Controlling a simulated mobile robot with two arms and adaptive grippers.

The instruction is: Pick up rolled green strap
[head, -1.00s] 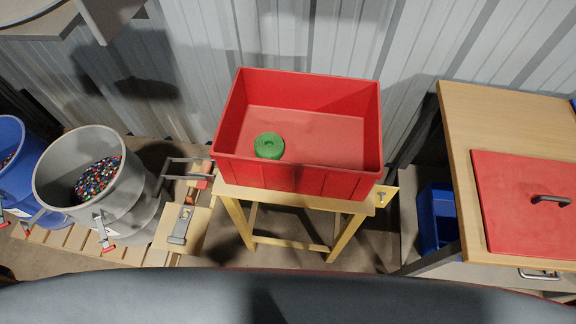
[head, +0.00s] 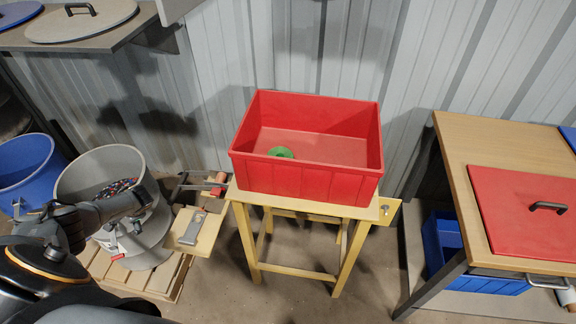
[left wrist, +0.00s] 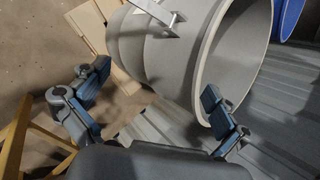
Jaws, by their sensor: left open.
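The rolled green strap (head: 281,153) lies inside the red bin (head: 310,172), near its left side. The bin's front wall hides the lower part of the roll. The bin stands on a small wooden table (head: 300,203). My left arm comes in from the left in the head view, in front of the grey drum, well left of the bin. In the left wrist view my left gripper (left wrist: 158,100) is open and empty, with the grey drum (left wrist: 180,50) beyond its fingers. The strap is not in the left wrist view. My right gripper is in neither view.
A grey drum (head: 75,180) with colourful granules and a blue drum (head: 22,165) stand at left on a pallet. A clamp sits on a wood board (head: 192,232) beside the table. At right is a workbench (head: 500,135) with a red lid (head: 530,200). A corrugated wall stands behind.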

